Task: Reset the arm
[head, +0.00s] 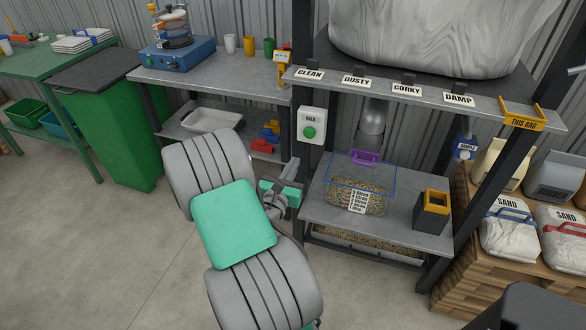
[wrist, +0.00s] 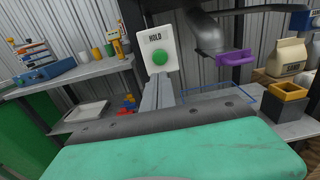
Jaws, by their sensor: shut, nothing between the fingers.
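My arm reaches forward across the middle of the head view, and my gripper (head: 292,172) is in front of the left post of the grey rack. In the wrist view my gripper (wrist: 158,92) has its two grey fingers together, pointing up and forward, with nothing between them. Its tips show just below the white HOLD box (wrist: 159,50) with the green button. The same HOLD box (head: 311,128) is above and right of the fingers in the head view. I cannot tell how far apart the fingers and box are.
A purple handle (head: 364,157) is under a metal spout, above a clear bag of grain (head: 357,196) on the rack shelf. A black-and-yellow box (head: 431,212) stands to its right. A green bin (head: 115,125) and workbench (head: 225,78) are left; sand bags (head: 510,238) are right.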

